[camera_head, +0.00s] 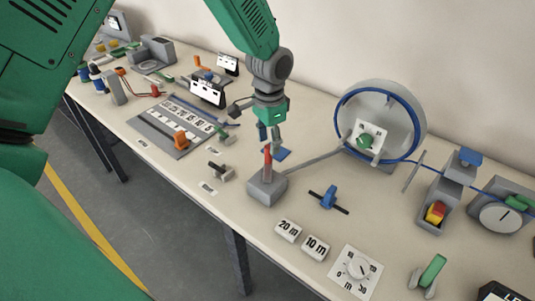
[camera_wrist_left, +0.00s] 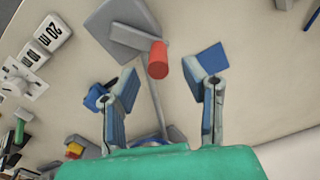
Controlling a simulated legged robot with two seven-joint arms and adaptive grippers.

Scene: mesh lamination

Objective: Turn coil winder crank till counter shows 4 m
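The coil winder is a grey drum (camera_head: 378,124) with a blue cable around its rim, at the back right of the bench. A grey bar (camera_head: 318,159) runs from its side towards a grey block (camera_head: 267,188) with an upright red handle (camera_head: 267,160). My left gripper (camera_head: 271,145) is above and close to the red handle. In the left wrist view my left gripper (camera_wrist_left: 160,88) is open. The red handle (camera_wrist_left: 158,60) shows between and beyond its fingertips, with no clear contact. A round dial marked in m (camera_head: 356,271) sits at the front; its reading is too small to tell.
Blocks labelled 20 m (camera_head: 288,230) and 10 m (camera_head: 316,246) and a blue clamp-like part (camera_head: 329,197) lie right of the handle. A grey labelled board (camera_head: 175,127) is at left. A red and yellow switch (camera_head: 436,213) stands at right.

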